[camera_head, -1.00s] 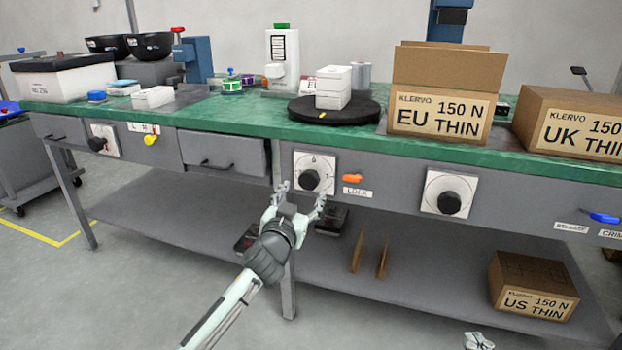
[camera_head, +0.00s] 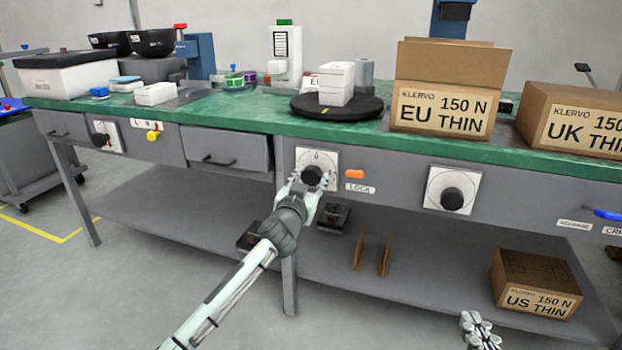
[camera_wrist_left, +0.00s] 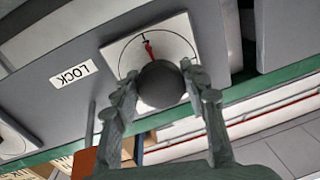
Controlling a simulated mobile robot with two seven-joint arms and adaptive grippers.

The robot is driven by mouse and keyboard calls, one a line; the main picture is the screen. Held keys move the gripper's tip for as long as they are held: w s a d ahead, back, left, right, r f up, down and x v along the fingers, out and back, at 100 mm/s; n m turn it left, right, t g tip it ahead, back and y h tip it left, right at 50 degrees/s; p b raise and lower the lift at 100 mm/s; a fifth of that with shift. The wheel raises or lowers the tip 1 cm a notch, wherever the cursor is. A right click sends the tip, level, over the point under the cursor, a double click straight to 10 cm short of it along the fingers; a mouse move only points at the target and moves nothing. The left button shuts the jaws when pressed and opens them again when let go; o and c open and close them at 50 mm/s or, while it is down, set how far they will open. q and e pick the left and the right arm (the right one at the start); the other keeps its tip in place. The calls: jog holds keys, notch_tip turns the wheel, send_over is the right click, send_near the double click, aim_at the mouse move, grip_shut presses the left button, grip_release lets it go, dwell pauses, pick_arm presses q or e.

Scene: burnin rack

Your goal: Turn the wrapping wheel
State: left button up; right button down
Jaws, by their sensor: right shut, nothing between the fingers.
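A round black knob (camera_head: 312,175) sits on a white square dial plate (camera_head: 332,158) on the bench front. It also shows in the left wrist view (camera_wrist_left: 161,84), with a red pointer line beside it. My left gripper (camera_head: 307,180) has its fingertips on either side of this knob, close against it. A second black knob (camera_head: 452,199) on a white plate is further right. A round black turntable (camera_head: 372,110) lies on the bench above, bearing white boxes (camera_head: 337,80). My right gripper (camera_head: 480,332) is shut and empty at the lower edge.
Open EU carton (camera_head: 440,110) and UK carton (camera_head: 590,122) stand on the green bench. A drawer (camera_head: 228,151) is left of the dial. A US carton (camera_head: 537,281) is on the lower shelf.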

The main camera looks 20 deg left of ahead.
pick_arm(q)
jog(key=c, duration=0.4)
jog(key=shift+m, duration=0.4)
